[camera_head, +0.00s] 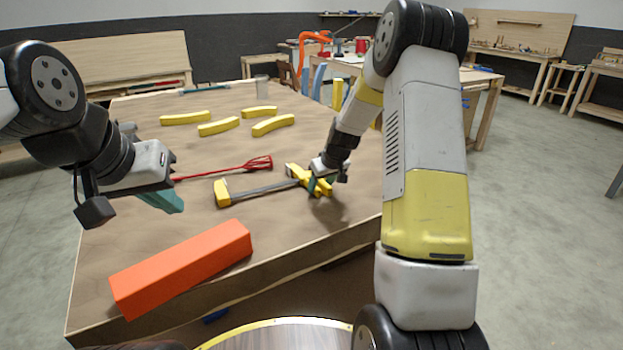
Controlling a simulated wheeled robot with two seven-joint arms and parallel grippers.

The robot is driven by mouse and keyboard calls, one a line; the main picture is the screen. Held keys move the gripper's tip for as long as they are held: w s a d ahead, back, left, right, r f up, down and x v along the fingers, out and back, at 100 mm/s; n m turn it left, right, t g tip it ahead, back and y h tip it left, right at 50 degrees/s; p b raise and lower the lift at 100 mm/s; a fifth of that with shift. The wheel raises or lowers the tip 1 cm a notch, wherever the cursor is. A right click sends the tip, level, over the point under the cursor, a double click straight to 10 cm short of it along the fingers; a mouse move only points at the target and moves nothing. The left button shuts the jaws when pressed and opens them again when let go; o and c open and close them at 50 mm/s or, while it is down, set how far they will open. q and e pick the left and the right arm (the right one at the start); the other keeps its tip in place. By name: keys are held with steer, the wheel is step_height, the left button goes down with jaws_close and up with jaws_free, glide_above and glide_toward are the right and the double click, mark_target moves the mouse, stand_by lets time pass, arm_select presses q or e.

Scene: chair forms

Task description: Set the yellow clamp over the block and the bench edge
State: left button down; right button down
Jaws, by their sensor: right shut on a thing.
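The yellow clamp (222,194) lies on or just above the bench top, its grey bar running left to right. One yellow jaw is at its left end and the yellow head is at its right end. My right gripper (324,180) is shut on the head end and hides part of it. The orange block (182,266) lies near the front edge of the bench (300,252), left of and nearer than the clamp. My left gripper (163,199), with teal fingers, hangs over the left of the bench behind the block; its opening cannot be made out.
A red tool with a thin shaft (225,169) lies behind the clamp. Several curved yellow pieces (219,127) lie farther back. A grey cup (262,83) stands at the far end. The bench top between block and clamp is bare.

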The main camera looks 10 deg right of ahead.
steer(key=shift+r, duration=2.55)
